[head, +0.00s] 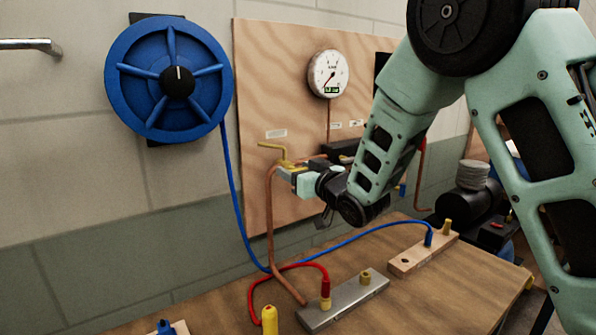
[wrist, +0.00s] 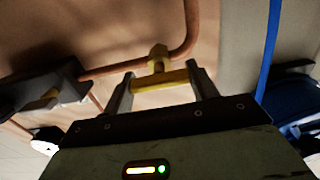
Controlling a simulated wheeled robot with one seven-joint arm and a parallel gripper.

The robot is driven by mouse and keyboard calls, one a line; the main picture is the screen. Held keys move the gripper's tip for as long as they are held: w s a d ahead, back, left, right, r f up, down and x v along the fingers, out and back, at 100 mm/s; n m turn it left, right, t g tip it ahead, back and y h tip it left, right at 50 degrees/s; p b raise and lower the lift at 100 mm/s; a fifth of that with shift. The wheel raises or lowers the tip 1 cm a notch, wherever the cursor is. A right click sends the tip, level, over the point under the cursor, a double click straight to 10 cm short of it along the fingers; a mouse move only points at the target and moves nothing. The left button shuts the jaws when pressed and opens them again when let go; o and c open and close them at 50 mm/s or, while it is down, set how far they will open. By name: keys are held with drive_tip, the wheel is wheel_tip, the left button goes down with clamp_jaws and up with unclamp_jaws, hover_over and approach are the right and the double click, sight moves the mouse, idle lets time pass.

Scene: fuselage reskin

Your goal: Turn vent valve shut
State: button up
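The vent valve has a yellow handle (head: 270,146) and sits on copper pipe in front of the plywood panel. In the wrist view its yellow crossbar (wrist: 162,80) lies across the space between my two fingers, with the brass stem rising behind it. My gripper (head: 292,174) is at the valve, just below and right of the handle in the head view. In the wrist view my gripper (wrist: 163,88) has its fingers wide apart, one near each end of the crossbar. Whether they touch it is hard to tell.
A copper pipe (head: 270,215) runs down to the workbench (head: 400,270). A pressure gauge (head: 328,74) is on the panel (head: 270,80). A blue hose reel (head: 130,55) hangs left. Blue and red hoses, a grey metal block (head: 343,300) and a wooden block (head: 412,258) are on the bench.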

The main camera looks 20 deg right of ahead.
drive_tip(key=shift+f+m+b, duration=0.1)
drive_tip(key=shift+m+b, duration=0.2)
drive_tip(key=shift+b, duration=0.1)
drive_tip(key=m+b, duration=0.2)
drive_tip(key=b, duration=0.1)
drive_tip(key=shift+d+f+m, duration=0.15)
drive_tip(key=shift+m, duration=0.25)
drive_tip(key=m+b, duration=0.3)
drive_tip(key=m, duration=0.2)
drive_tip(key=m+b, duration=0.1)
drive_tip(key=m, duration=0.4)
drive_tip(key=shift+d, duration=0.1)
drive_tip(key=shift+m, duration=2.2)
drive_tip(key=o, duration=1)
